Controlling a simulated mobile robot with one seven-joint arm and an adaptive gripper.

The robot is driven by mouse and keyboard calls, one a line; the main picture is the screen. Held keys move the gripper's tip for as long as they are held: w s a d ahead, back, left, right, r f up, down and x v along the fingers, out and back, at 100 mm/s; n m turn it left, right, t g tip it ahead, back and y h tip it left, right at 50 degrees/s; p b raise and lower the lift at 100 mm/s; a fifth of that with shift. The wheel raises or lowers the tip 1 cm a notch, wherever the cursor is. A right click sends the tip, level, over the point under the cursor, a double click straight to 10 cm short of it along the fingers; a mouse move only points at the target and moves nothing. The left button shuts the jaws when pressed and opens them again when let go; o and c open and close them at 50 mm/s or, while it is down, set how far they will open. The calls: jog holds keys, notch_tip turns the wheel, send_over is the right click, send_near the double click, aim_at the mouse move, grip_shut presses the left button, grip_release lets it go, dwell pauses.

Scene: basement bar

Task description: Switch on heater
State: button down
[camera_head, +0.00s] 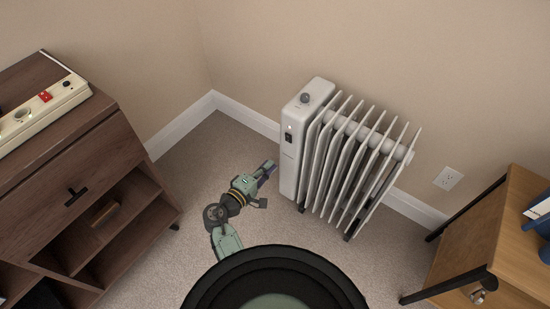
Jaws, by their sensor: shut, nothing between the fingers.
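The heater (318,165) is a white oil-filled radiator with several upright fins, standing on the carpet against the back wall. Its control panel at the left end has a grey round knob (305,98) on top and a small dark switch (289,138) on the front face, with a small light spot above it. My gripper (270,166) is shut and empty. In the picture it lies just left of the heater's lower front face, below the switch. I cannot tell how far apart they are or whether they touch.
A dark wooden cabinet (100,155) stands at left, with a cream power strip (45,110) with a red switch on top. A wooden side table (490,245) stands at right. A wall outlet (448,178) is right of the heater. Carpet (205,150) between cabinet and heater is clear.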

jog(key=v, duration=0.2)
jog(key=f+v, duration=0.1)
jog(key=v, duration=0.2)
dwell(0.5)
